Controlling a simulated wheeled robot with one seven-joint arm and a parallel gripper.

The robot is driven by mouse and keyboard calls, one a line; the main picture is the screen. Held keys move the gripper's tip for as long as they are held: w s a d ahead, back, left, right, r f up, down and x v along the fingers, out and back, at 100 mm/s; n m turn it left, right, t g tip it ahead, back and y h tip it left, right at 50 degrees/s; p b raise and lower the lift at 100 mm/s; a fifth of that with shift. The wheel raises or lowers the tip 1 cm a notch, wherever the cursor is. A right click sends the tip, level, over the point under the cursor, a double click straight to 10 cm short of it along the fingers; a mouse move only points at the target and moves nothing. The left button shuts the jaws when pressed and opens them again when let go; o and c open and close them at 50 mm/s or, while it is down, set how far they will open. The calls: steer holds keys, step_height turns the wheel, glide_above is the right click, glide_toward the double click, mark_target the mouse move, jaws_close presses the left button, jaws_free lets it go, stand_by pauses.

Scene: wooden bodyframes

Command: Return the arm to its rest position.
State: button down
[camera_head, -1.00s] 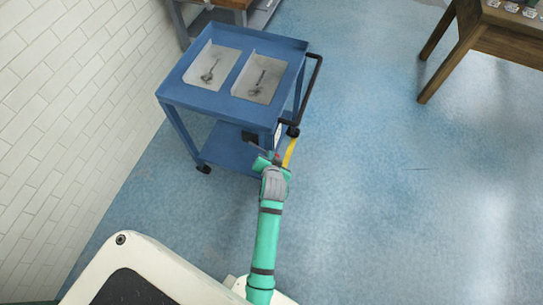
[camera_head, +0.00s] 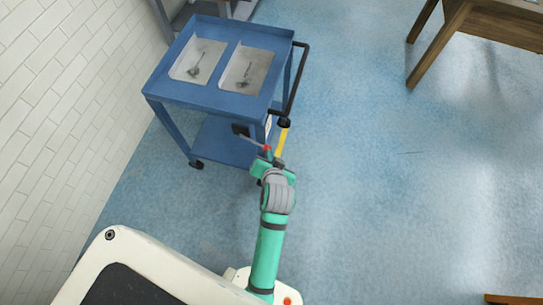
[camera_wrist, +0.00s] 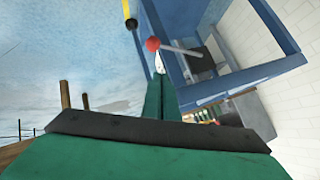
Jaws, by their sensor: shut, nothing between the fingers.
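My green arm reaches up from the bottom of the head view, with my gripper (camera_head: 268,157) at its far end, over the floor near the front right corner of a blue trolley (camera_head: 170,92). In the wrist view the gripper (camera_wrist: 159,72) has its two green fingers together, with nothing between them. A grey rod with a red ball (camera_wrist: 153,44) at its end shows just beyond the fingertips. I cannot tell whether the fingers touch it.
The trolley holds two pale trays, each with a small dark item. Its black handle (camera_head: 302,78) is on the right. A yellow bar (camera_head: 281,141) is beside the gripper. A white tiled wall (camera_head: 60,120) bounds the left. A wooden table (camera_head: 490,25) stands far right. Blue floor (camera_head: 380,200) is clear right of the arm.

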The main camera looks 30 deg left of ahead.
steer(key=shift+s+d+r, duration=0.25)
steer(key=shift+d, duration=0.05)
stand_by(0.5)
steer(key=s+d+m+t+h, duration=0.1)
steer(key=s+d+t+h, duration=0.25)
steer(key=s+d, duration=0.75)
steer(key=s+d+r+t+h, duration=0.1)
steer(key=s+d+r, duration=0.2)
steer(key=s, duration=0.3)
steer(key=s+d+r+n+t, duration=0.1)
steer(key=s+d+r+t, duration=0.1)
steer(key=s+d+r, duration=0.2)
steer(key=s+r, duration=0.2)
steer(key=s, duration=0.1)
steer(key=shift+h, duration=0.35)
